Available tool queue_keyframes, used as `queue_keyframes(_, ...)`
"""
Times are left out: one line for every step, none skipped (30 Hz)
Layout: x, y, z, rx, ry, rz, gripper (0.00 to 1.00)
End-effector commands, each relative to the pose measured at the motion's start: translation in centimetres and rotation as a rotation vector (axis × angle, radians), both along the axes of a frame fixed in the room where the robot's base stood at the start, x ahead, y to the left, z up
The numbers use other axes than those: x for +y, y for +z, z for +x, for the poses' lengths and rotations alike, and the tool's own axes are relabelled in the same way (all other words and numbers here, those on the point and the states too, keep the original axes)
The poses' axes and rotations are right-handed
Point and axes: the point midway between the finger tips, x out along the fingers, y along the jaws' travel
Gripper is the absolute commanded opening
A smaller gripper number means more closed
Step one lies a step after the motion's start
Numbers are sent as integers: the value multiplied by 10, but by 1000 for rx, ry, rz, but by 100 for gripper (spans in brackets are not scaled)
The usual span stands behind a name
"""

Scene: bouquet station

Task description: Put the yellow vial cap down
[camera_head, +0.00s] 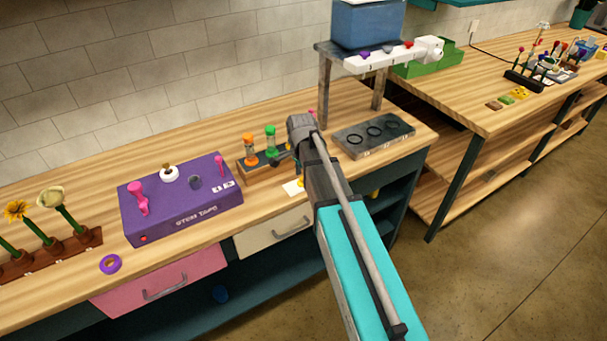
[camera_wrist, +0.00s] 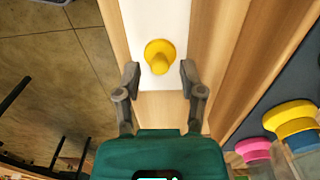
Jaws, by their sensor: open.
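The yellow vial cap (camera_wrist: 159,57) sits on a white card (camera_wrist: 165,14) in the wrist view, its narrow knob toward the camera. In the head view the white card (camera_head: 291,188) lies near the counter's front edge, and a small yellow bit of the cap (camera_head: 301,183) shows beside my arm. My gripper (camera_wrist: 160,73) is open, with one finger on each side of the cap's near edge. A gap shows between the cap and each finger, so nothing is held. My arm hides most of the gripper in the head view.
A wooden rack (camera_head: 262,174) with orange and green timer-like vials stands just behind the card. A purple box (camera_head: 180,205) is to the left, and a grey plate with rings (camera_head: 373,136) to the right. Colored pieces (camera_wrist: 290,118) are close at the wrist view's lower right.

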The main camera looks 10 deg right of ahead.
Motion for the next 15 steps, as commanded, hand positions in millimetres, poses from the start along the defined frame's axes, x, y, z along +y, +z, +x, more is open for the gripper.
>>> queue_keyframes(0, 8, 0, 0, 0, 0, 51)
queue_keyframes(0, 10, 0, 0, 0, 0, 51)
queue_keyframes(0, 14, 0, 0, 0, 0, 51)
queue_keyframes(0, 16, 0, 0, 0, 0, 51)
queue_keyframes(0, 19, 0, 0, 0, 0, 51)
queue_keyframes(0, 22, 0, 0, 0, 0, 51)
queue_keyframes(0, 24, 0, 0, 0, 0, 51)
queue_keyframes(0, 27, 0, 0, 0, 0, 51)
queue_keyframes(0, 30, 0, 0, 0, 0, 51)
queue_keyframes(0, 33, 0, 0, 0, 0, 51)
queue_keyframes(0, 35, 0, 0, 0, 0, 51)
queue_keyframes(0, 38, 0, 0, 0, 0, 51)
queue_keyframes(0, 41, 0, 0, 0, 0, 51)
queue_keyframes(0, 43, 0, 0, 0, 0, 51)
queue_keyframes(0, 46, 0, 0, 0, 0, 51)
